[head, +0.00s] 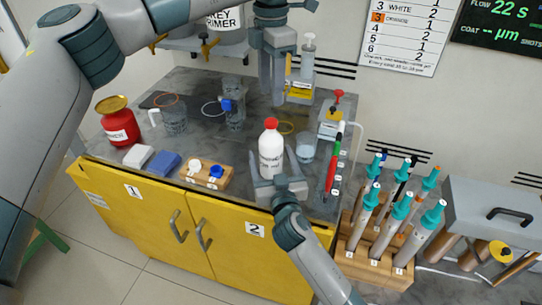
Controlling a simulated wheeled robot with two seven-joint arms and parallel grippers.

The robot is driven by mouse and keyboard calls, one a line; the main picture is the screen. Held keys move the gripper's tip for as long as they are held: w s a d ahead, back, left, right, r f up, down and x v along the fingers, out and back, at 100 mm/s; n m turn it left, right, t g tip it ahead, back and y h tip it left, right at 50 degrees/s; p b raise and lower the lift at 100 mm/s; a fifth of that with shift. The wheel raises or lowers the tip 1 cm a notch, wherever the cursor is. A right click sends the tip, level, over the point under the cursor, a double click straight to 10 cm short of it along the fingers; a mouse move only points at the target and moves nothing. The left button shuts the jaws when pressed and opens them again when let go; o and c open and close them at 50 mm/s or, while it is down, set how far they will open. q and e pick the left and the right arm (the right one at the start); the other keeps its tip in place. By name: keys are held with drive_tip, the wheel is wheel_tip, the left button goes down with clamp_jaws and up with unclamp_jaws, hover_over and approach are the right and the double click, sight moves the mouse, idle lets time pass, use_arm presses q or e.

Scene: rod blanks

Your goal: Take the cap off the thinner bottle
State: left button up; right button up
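The thinner bottle (271,158) is white with dark label print, partly readable. It stands upright near the front of the grey bench top, and its red cap (271,124) is on. My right gripper (273,163) comes from the front, low on the bottle. Its fingers are spread, one on each side of the bottle, with what looks like a gap to it. My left gripper (272,98) points down behind and above the bottle, clear of the cap. Its two fingers look apart with nothing between them.
A clear cup (306,149) stands close right of the bottle, by a red and green pen (331,165). A wooden block with white and blue caps (207,176) lies left. A red tin (119,121) stands farther left. A rod rack (378,250) is at right.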

drive_tip(key=shift+w, duration=0.3)
clamp_jaws()
use_arm(q)
drive_tip(key=m, duration=1)
drive_tip(key=shift+m, duration=0.4)
drive_tip(key=m, duration=0.2)
drive_tip(key=shift+m, duration=0.4)
drive_tip(key=m, duration=1.3)
